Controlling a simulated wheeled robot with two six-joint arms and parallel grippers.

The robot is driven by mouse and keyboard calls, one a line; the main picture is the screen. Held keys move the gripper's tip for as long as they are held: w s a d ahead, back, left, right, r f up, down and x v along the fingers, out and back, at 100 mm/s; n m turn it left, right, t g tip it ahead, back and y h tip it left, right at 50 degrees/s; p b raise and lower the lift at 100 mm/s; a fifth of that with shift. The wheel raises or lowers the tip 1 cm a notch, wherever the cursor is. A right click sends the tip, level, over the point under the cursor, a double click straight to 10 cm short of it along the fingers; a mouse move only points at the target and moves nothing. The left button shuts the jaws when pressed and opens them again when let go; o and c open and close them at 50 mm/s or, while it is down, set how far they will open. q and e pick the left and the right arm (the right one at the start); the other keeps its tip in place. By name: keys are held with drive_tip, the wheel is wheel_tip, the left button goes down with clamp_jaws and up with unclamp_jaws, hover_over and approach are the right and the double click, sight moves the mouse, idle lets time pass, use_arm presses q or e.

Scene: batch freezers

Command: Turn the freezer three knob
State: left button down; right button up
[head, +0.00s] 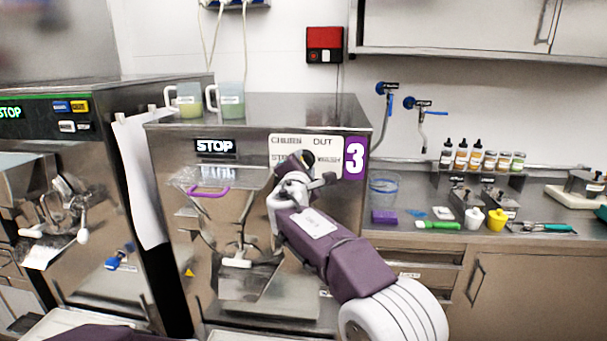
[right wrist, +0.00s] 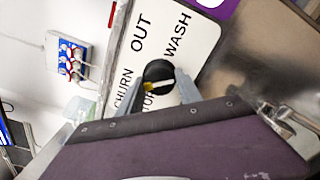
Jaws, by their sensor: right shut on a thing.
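Freezer three (head: 356,118) is the steel machine with the purple "3" label in the middle of the head view. Its white dial plate (head: 280,142) reads churn, out, stop and wash, and its display (head: 215,146) reads STOP. The black round knob (right wrist: 157,71) with a white pointer line shows in the right wrist view, in the middle of the plate. My right gripper (right wrist: 167,86) is shut on the knob, one finger on each side. In the head view my right gripper (head: 300,168) covers part of the plate. I cannot tell which label the pointer faces. My left gripper is out of view.
Two clear jugs (head: 231,100) stand on top of the freezer. Another machine (head: 55,120), also showing STOP, stands at the left. The counter at right holds bottles (head: 461,155), a clear container (head: 384,190) and small tools. A clear hopper cover with purple handle (head: 208,192) is on the freezer's front.

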drive_tip(key=shift+r+m+b, duration=0.1)
drive_tip(key=shift+m+b, duration=0.2)
drive_tip(key=shift+m, duration=0.2)
drive_tip(key=o, duration=1.1)
drive_tip(key=shift+o, duration=1.4)
